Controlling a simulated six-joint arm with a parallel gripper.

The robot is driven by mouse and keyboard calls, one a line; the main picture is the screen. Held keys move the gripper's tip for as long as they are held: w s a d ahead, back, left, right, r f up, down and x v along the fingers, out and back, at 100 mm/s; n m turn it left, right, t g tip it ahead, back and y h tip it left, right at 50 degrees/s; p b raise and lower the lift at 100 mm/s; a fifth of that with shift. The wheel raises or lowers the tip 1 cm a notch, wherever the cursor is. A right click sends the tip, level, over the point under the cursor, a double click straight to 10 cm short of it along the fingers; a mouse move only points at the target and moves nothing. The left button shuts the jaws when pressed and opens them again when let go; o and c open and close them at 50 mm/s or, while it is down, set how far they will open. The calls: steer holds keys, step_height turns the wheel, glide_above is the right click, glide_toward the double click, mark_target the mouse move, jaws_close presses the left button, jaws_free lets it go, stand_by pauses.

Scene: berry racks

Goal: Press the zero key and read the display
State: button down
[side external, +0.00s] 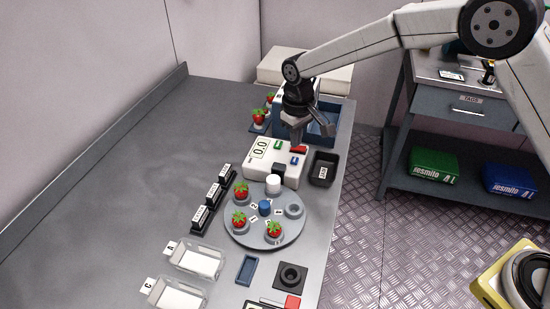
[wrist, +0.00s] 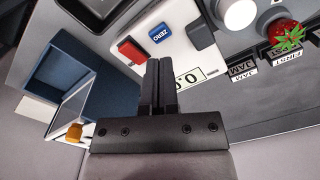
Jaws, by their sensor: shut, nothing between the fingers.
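The white scale (side external: 262,170) stands on the grey bench, and its display (side external: 259,147) reads 0.0. My gripper (side external: 296,141) is shut and empty, over the key end of the scale. In the wrist view my fingertips (wrist: 159,62) appear just below the ZERO key, and they partly cover the display (wrist: 188,80). Contact cannot be told.
A round grey turntable (side external: 240,235) with strawberries and a white cylinder (side external: 273,184) stands in front of the scale. A black tray (side external: 323,168) is to its right, and a blue bin (side external: 322,122) behind. Black labelled blocks (side external: 213,196) stand left. The bench's left side is clear.

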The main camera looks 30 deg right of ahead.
steer(key=shift+r, duration=1.45)
steer(key=s+d+m+t, duration=0.1)
steer(key=s+d, duration=0.6)
steer(key=s, duration=0.5)
steer(key=s+d+m+t, duration=0.1)
steer(key=s+d+m, duration=0.1)
steer(key=s+d, duration=0.5)
steer(key=s, duration=0.4)
steer(key=shift+s+d+f+t, duration=0.3)
steer(key=shift+s+d+f, duration=0.1)
stand_by(0.8)
